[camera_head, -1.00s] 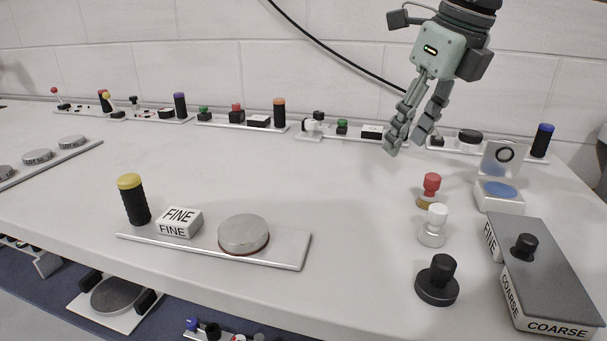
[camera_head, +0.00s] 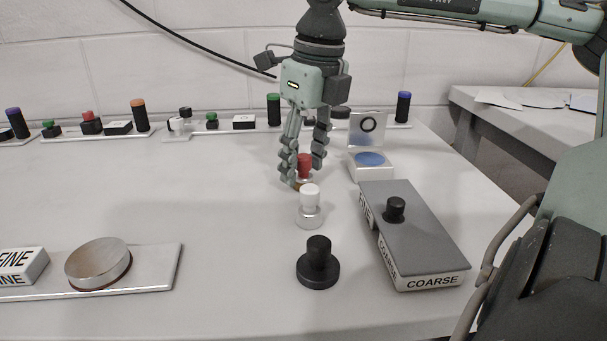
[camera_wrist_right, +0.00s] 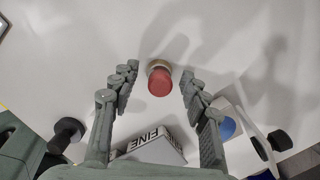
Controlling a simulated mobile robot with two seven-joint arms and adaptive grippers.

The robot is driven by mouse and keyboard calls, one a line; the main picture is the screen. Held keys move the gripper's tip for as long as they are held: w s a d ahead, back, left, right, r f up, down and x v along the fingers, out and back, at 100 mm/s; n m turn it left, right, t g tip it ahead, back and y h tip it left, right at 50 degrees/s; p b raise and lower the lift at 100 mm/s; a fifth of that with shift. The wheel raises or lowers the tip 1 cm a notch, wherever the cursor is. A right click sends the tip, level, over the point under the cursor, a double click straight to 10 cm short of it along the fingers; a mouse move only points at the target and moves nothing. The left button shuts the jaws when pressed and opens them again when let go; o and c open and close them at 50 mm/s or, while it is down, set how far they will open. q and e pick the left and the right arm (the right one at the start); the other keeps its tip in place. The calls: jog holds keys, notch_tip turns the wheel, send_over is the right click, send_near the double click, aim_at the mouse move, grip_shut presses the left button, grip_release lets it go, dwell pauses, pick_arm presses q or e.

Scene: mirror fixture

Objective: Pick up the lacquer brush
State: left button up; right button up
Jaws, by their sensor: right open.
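Several small knobbed pieces stand upright in a row on the pale table. A red-knobbed piece with a brownish base (camera_head: 304,170) is at the far end; I take it for the lacquer brush, though its bristles cannot be seen. My right gripper (camera_head: 302,175) points down over it, fingers open on either side. In the right wrist view the red knob (camera_wrist_right: 160,83) sits between the open fingers (camera_wrist_right: 160,71), with a visible gap on both sides. The left gripper is not in view.
A white-knobbed piece (camera_head: 310,207) and a black-knobbed piece (camera_head: 318,264) stand nearer. A grey-topped COARSE block (camera_head: 425,240) and a box with a blue pad (camera_head: 370,160) are to the right. Small stations line the wall.

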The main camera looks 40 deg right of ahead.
aim_at(301, 154)
grip_shut()
jog(key=shift+r, duration=0.15)
